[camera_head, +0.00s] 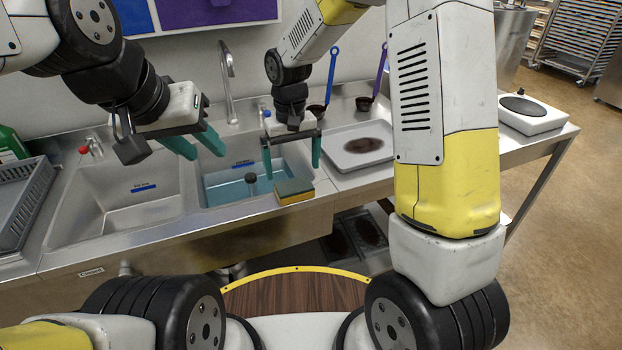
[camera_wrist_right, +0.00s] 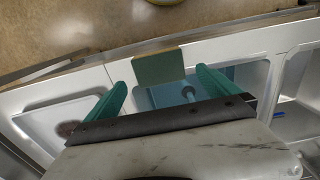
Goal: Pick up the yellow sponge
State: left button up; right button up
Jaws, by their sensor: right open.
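The yellow sponge (camera_head: 294,191), with a dark green top, lies on the front rim of the sink, at the front right corner of the water-filled basin (camera_head: 225,188). It also shows in the right wrist view (camera_wrist_right: 158,67), just beyond and between the fingertips. My right gripper (camera_head: 292,163) is open and empty, its green fingers pointing down above and slightly behind the sponge. My left gripper (camera_head: 206,152) is open and empty, held over the left part of the sinks. Nothing hides the sponge in the head view.
A faucet (camera_head: 229,80) rises behind the basins. An empty basin (camera_head: 128,200) lies to the left, with a grey crate (camera_head: 22,205) beyond it. A white tray with a brown patch (camera_head: 340,158) and two ladles (camera_head: 330,85) are to the right. A hot plate (camera_head: 533,113) stands farther right.

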aim_at(294, 185)
jog(key=f, duration=0.8)
jog(key=shift+w, duration=0.25)
jog(key=shift+c, duration=0.2)
jog(key=c, duration=1)
jog(key=shift+r, duration=0.1)
jog(key=shift+r, duration=0.45)
jog(key=r, duration=0.1)
jog(key=s+r, duration=0.1)
jog(key=shift+a+r, duration=0.1)
jog(key=shift+r, duration=0.25)
jog(key=s+a, duration=0.1)
jog(key=s, duration=0.4)
jog(key=s+a+r, duration=0.1)
jog(key=s, duration=0.3)
jog(key=s+a, duration=0.1)
jog(key=s, duration=0.4)
jog(key=shift+s+a+r, duration=0.15)
jog(key=shift+s+a, duration=0.1)
jog(key=shift+s, duration=0.05)
